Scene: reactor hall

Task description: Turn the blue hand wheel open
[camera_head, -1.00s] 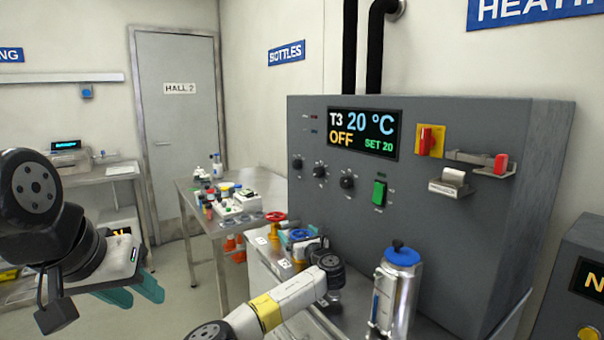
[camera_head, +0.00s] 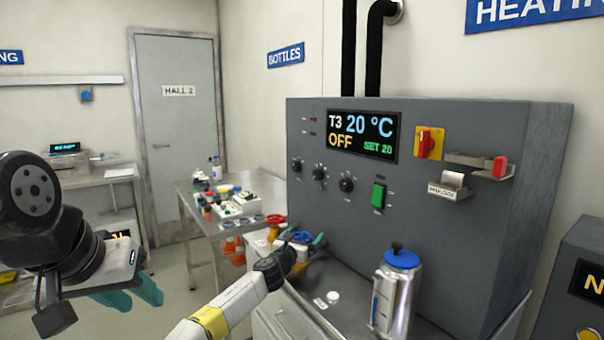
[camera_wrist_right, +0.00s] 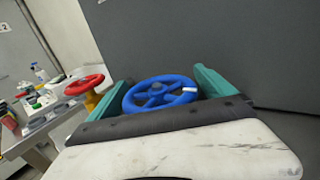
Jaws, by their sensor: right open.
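The blue hand wheel (camera_head: 301,237) is at the left end of the bench, beside the grey cabinet, partly hidden by my right gripper. In the right wrist view the blue hand wheel (camera_wrist_right: 152,95) shows its spokes and a white mark on the right of its rim. My right gripper (camera_head: 302,241) is open, with one teal finger on each side of the wheel; I cannot tell whether they touch the rim. The right gripper's fingers (camera_wrist_right: 160,90) also frame the wheel in the wrist view. My left gripper (camera_head: 132,291) hangs at the left, away from the wheel; its jaw gap is unclear.
A red hand wheel (camera_head: 275,220) stands close by on the left. A steel flask with a blue lid (camera_head: 401,258) stands on the bench to the right. The grey cabinet (camera_head: 450,250) rises behind. A side table (camera_head: 232,182) holds bottles and small items.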

